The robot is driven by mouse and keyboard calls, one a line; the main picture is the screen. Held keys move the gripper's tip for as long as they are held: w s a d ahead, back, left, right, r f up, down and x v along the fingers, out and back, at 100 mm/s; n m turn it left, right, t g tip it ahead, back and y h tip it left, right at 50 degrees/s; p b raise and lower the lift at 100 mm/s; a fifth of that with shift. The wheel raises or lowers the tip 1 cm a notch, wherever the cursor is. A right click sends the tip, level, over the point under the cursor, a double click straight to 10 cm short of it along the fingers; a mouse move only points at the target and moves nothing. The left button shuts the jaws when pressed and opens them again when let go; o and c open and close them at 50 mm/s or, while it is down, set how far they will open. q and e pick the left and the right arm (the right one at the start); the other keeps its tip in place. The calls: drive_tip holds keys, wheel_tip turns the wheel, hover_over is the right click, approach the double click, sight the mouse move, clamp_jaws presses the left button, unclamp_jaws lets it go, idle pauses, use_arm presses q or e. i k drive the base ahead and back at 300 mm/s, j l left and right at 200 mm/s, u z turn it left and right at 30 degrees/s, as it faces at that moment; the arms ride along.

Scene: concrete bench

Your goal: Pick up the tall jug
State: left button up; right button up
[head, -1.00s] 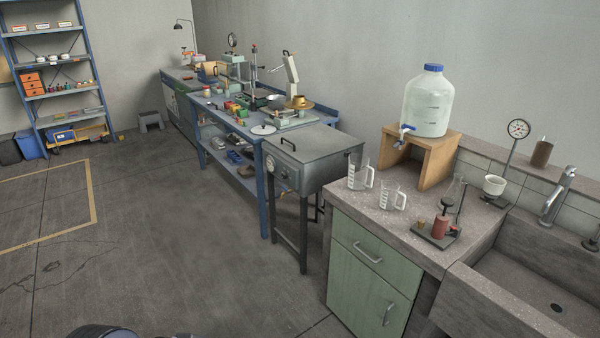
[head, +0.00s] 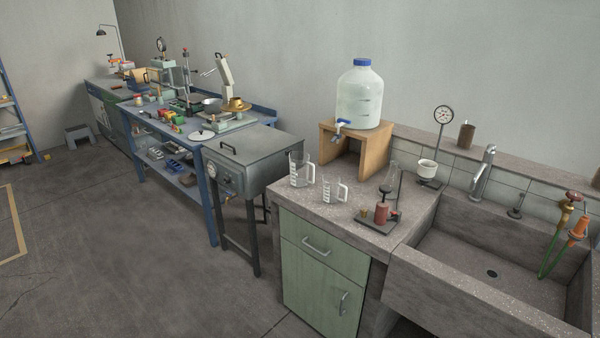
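The tall jug (head: 300,170) is clear with white markings and a handle on its right side. It stands upright on the concrete bench (head: 330,205), near the bench's left end. A shorter clear jug (head: 333,190) of the same kind stands just to its right, apart from it. Neither of my grippers shows in the head view.
A large water bottle (head: 360,98) with a blue cap and tap sits on a wooden stand (head: 375,150) behind the jugs. A small red apparatus (head: 382,212) stands right of them. A sink (head: 490,270) lies further right. A grey metal oven (head: 245,155) stands left.

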sight(299, 163)
drive_tip(key=i+u, duration=0.25)
drive_tip(key=i, duration=0.2)
drive_tip(key=i+l+u, duration=0.2)
drive_tip(key=i, duration=0.25)
drive_tip(key=i+l+u, duration=0.25)
drive_tip(key=i, duration=0.2)
drive_tip(key=i+l+u, duration=0.25)
drive_tip(key=i, duration=0.15)
drive_tip(key=i+l+u, duration=0.1)
drive_tip(key=i, duration=0.4)
